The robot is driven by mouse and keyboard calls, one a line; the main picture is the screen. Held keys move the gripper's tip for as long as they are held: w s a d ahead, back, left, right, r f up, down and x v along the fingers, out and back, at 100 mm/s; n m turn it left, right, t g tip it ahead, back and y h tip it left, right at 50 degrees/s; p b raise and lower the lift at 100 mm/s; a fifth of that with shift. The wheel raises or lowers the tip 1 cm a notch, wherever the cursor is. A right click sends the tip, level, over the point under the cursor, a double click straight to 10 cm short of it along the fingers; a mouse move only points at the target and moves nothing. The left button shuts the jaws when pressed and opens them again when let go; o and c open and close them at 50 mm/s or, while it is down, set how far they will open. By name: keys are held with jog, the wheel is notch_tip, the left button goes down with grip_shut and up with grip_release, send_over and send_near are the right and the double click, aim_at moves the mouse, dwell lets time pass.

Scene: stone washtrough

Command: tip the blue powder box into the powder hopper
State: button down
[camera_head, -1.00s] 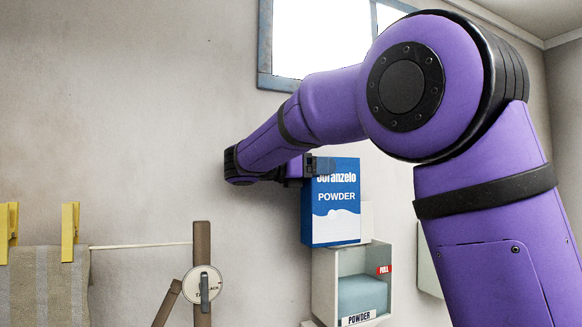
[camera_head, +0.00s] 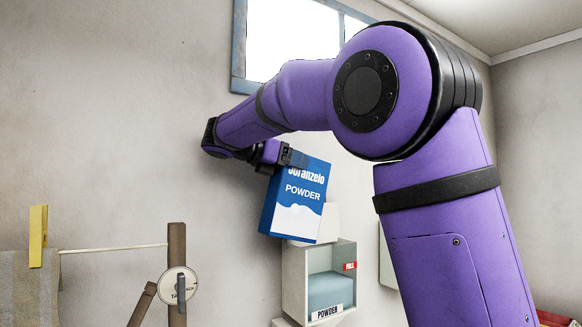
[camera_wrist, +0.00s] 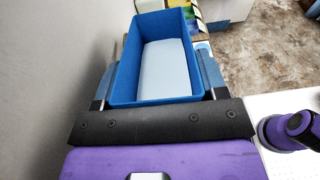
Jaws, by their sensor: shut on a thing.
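My gripper (camera_head: 288,158) is shut on the blue powder box (camera_head: 292,205) near its top edge. The box is tilted, its printed front facing the head camera. In the wrist view the open box (camera_wrist: 123,70) sits between the two fingers, with pale blue powder (camera_wrist: 168,70) inside. The powder hopper (camera_head: 294,272), a pale box with a POWDER label and a red FULL mark, is on the wall just below and right of the box. Blue-grey fill (camera_head: 326,290) shows in its front. The box's lower end hides part of the hopper's top; I cannot tell whether they touch.
A wooden post with a round dial (camera_head: 178,284) stands left of the hopper. A line runs left to a grey cloth (camera_head: 22,290) with a yellow peg (camera_head: 38,236). A window (camera_head: 292,40) is above. The wall between is bare.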

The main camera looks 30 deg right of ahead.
jog(key=shift+d+r+y, duration=0.1)
jog(key=shift+r+y, duration=0.15)
jog(key=shift+y, duration=0.15)
jog(key=shift+d+r+y, duration=0.15)
jog(key=shift+d+y, duration=0.15)
jog(key=shift+y, duration=0.7)
jog(key=shift+d, duration=0.15)
dwell(0.4)
jog(key=shift+d+y, duration=0.15)
jog(key=shift+y, duration=0.45)
jog(key=shift+d, duration=0.1)
jog(key=shift+d+f+y, duration=0.15)
jog(key=shift+f+y, duration=0.05)
jog(key=shift+y, duration=0.3)
jog(key=shift+d, duration=0.15)
dwell(0.7)
